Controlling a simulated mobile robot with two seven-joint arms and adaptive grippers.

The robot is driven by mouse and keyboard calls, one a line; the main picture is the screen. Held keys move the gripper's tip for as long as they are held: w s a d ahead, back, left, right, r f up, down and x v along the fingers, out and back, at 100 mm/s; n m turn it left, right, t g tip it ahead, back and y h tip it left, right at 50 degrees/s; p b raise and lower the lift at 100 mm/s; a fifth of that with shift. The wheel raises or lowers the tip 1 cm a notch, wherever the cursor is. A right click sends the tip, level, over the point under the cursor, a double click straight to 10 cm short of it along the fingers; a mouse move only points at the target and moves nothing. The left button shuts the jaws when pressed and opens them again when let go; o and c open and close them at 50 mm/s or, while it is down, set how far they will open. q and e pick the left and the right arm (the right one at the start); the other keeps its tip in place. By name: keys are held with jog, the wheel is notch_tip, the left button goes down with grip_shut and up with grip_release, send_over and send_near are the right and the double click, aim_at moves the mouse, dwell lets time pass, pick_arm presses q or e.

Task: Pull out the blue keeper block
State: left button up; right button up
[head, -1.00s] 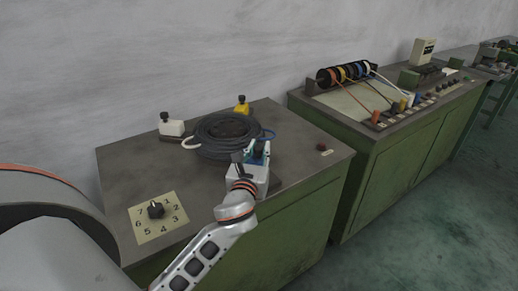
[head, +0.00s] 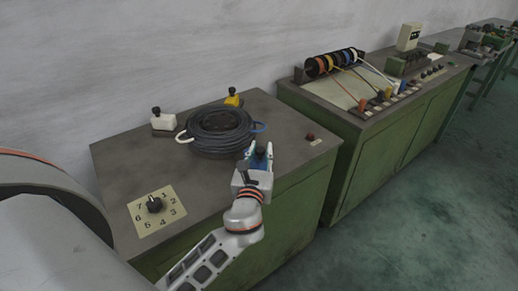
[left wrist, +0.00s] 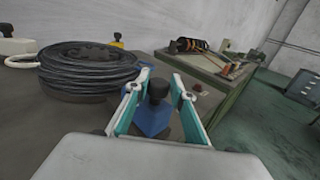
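The blue keeper block (head: 259,161) sits on the near side of the cabinet top, in front of the black cable coil (head: 205,140). In the left wrist view the blue block (left wrist: 152,120) carries a black knob (left wrist: 158,90). My left gripper (head: 261,153) has its two fingers on either side of the block; it also shows in the left wrist view (left wrist: 160,76). A narrow gap shows between the block and the right-hand finger, so the gripper looks open around it. Contact on the left-hand side is unclear. My right gripper is not in view.
A white block (head: 163,122) and a yellow block (head: 233,100), both with black knobs, stand behind the coil. A numbered dial (head: 155,204) and a red button (head: 311,136) are on the cabinet top. Another green cabinet (head: 385,135) stands to the right.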

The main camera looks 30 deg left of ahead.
pick_arm(q)
jog(key=shift+o, duration=1)
jog(key=shift+s+d, duration=0.1)
jog(key=shift+d, duration=0.15)
jog(key=shift+a, duration=0.1)
jog(key=v, duration=1.2)
